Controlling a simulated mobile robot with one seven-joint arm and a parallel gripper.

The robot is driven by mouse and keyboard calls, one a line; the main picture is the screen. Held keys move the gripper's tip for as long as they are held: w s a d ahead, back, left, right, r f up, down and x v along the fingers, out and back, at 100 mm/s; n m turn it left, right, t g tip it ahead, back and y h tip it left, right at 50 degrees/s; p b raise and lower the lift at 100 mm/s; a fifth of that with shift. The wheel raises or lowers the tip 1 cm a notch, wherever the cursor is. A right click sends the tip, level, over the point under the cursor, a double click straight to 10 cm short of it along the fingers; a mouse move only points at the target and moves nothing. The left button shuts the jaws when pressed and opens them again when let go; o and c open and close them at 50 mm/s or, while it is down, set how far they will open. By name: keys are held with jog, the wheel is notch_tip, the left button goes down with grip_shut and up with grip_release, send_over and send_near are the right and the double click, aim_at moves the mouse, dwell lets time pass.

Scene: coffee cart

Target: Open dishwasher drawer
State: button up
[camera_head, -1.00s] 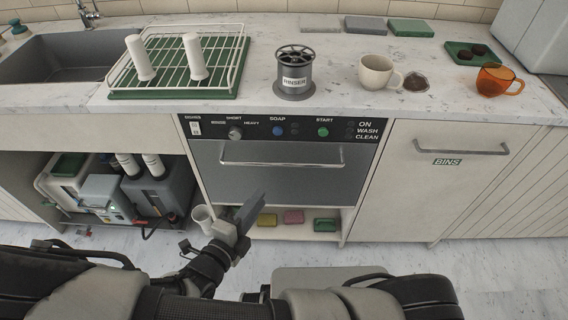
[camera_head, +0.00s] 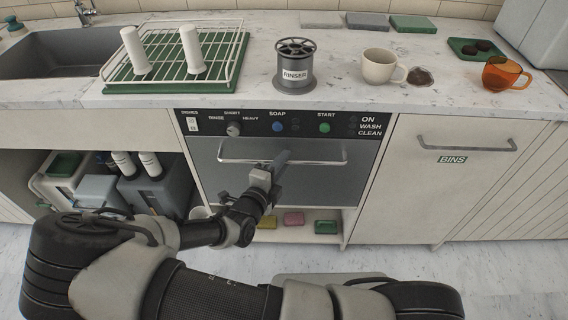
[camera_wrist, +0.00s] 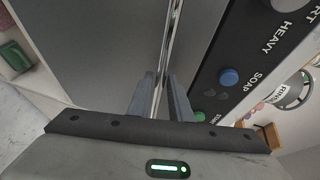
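The dishwasher drawer (camera_head: 318,184) is a dark grey front under the black control panel, and it is shut. Its long silver handle (camera_head: 235,152) runs across the top of the front. My gripper (camera_head: 281,158) is at the middle of this handle, seen from behind in the head view. In the wrist view, my gripper (camera_wrist: 161,76) has its two fingers apart, with the handle bar (camera_wrist: 171,38) running between the fingertips. A narrow gap seems to show beside the bar, so the fingers do not look closed on it. The drawer front (camera_wrist: 95,45) fills the left of that view.
The control panel (camera_head: 346,124) with knob and buttons sits just above the handle. The counter above holds a rinser (camera_head: 294,66), a cream mug (camera_head: 380,68) and a drying rack (camera_head: 240,60). Several sponges (camera_head: 293,219) lie on the shelf below. The bins door (camera_head: 440,195) is to the right.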

jog(key=shift+w+d+f, duration=0.1)
jog(key=shift+w+d, duration=0.05)
jog(key=shift+w, duration=0.15)
grip_shut()
